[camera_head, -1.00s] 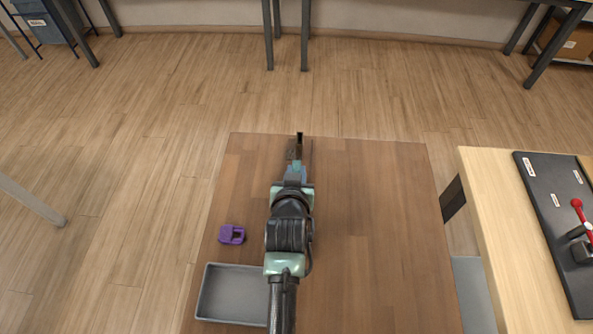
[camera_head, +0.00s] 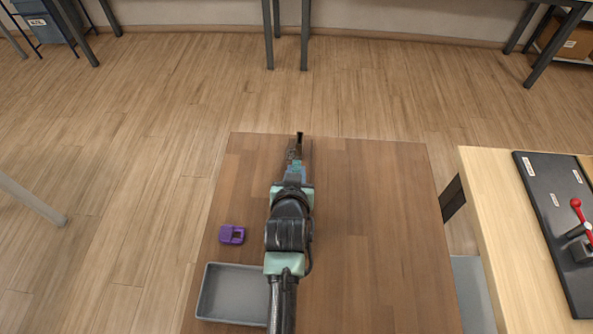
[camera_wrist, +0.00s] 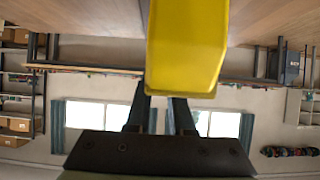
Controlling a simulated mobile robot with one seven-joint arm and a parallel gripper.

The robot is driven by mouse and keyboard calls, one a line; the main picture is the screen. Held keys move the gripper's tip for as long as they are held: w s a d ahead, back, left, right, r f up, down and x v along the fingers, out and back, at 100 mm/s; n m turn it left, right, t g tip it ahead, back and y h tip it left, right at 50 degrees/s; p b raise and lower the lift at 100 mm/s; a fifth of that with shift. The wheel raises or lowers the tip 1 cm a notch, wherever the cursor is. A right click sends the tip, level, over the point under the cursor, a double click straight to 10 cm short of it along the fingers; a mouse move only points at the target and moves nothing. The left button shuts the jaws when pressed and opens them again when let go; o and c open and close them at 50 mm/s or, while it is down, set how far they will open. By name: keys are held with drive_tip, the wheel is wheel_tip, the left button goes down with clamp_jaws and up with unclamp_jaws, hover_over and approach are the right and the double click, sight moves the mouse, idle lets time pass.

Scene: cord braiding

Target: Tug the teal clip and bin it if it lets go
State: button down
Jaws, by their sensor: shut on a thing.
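My gripper (camera_wrist: 158,112) reaches out level over the far part of the wooden table, and its dark fingers (camera_head: 297,150) show in the head view. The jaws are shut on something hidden. In the wrist view, a yellow block-like thing (camera_wrist: 187,45) covers the fingertips and runs off the top edge. In the head view no yellow shows, so my arm seems to hide it. I cannot make out a teal clip for certain; the small teal patch near the fingers may be part of my wrist. A grey open tray (camera_head: 203,298) at the table's near left looks empty.
A purple block-like thing (camera_head: 232,234) sits left of my arm, just beyond the tray. The table (camera_head: 375,230) is clear on the right.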

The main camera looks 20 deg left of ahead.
drive_tip(key=shift+w+r, duration=0.1)
drive_tip(key=shift+r, duration=0.1)
drive_tip(key=shift+c, duration=2)
unclamp_jaws()
drive_tip(key=shift+f, duration=0.2)
drive_tip(key=p+v, duration=0.5)
drive_tip(key=v, duration=0.1)
